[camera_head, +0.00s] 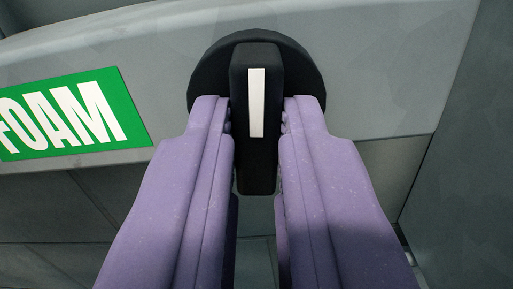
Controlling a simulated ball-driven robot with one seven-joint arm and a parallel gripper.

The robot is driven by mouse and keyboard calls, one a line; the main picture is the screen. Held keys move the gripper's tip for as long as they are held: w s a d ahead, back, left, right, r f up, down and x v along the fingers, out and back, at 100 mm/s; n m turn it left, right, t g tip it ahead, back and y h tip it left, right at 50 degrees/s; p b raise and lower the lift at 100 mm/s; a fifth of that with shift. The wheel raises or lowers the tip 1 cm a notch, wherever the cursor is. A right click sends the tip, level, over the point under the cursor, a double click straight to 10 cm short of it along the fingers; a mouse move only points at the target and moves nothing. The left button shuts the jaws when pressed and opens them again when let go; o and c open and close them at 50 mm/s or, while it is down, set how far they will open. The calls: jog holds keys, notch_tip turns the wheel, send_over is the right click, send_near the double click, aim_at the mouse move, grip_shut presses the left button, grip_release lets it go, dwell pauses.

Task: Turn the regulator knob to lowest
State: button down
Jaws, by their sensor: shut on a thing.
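The regulator knob (257,67) is black, with a round base and a raised bar grip across it. A white marker stripe runs along the upper part of the bar and points straight up in the picture. My gripper (257,125) has two purple fingers, one on each side of the bar. The fingers are shut on the bar, over its middle and lower part. The lower part of the round base is hidden behind the fingers.
The knob sits on a grey panel (390,75). A green label (70,117) reading "FOAM" is on the panel to the left. A grey wall (470,170) rises close on the right. Tiled surface shows below the panel.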

jog(key=shift+s+f+n+b, duration=0.1)
jog(key=shift+f+n+b, duration=0.1)
jog(key=shift+n+b, duration=0.35)
jog(key=c, duration=1.1)
grip_release()
jog(key=shift+r, duration=0.1)
jog(key=s+p, duration=0.1)
jog(key=s, duration=0.6)
jog(key=shift+s, duration=0.35)
